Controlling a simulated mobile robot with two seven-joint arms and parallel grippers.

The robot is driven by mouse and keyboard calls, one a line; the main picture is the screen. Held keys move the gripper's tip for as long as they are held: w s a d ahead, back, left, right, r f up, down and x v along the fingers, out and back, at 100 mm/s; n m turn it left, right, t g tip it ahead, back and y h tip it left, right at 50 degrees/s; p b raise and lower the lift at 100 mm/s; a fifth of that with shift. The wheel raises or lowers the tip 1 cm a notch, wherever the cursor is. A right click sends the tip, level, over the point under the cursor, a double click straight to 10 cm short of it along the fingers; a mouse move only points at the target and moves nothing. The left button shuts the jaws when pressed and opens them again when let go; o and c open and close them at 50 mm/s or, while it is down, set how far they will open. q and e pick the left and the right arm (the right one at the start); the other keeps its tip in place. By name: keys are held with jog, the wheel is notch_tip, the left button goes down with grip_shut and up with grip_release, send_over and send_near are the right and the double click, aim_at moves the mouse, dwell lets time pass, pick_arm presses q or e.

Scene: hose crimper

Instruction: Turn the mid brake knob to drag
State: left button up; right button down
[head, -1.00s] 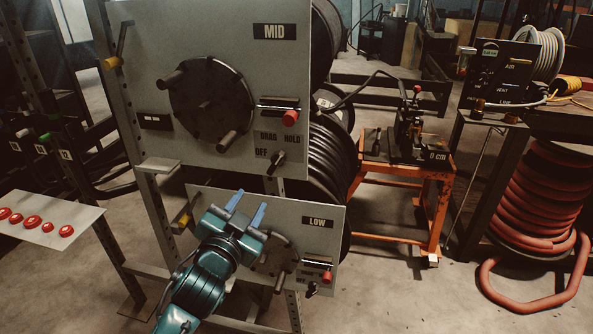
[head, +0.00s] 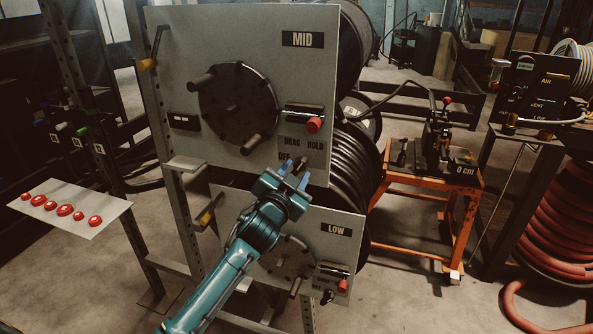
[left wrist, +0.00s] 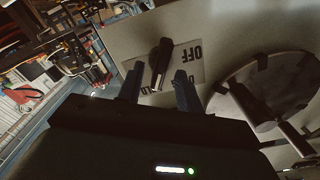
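The mid brake knob is a dark lever on the grey MID panel (head: 215,45), beside the DRAG, HOLD and OFF labels. In the head view the knob (head: 301,162) is partly hidden by my left gripper (head: 294,174). In the left wrist view the knob (left wrist: 160,66) stands on its label plate near OFF, just ahead of and between my blue fingertips. The left gripper (left wrist: 160,84) is open, with a gap on both sides of the knob; I cannot tell whether it touches. Which label the knob points at is unclear. My right gripper is out of view.
A red-tipped lever (head: 313,125) sits just above the knob. The crank disc (head: 238,104) with pegs is to its left. The LOW panel (head: 345,222) is below, behind my arm. A shelf with red buttons (head: 92,208) is at left, an orange cart (head: 440,180) at right.

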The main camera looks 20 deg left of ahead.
pick_arm(q)
jog(key=shift+w, duration=0.75)
jog(key=shift+c, duration=0.2)
jog(key=c, duration=0.6)
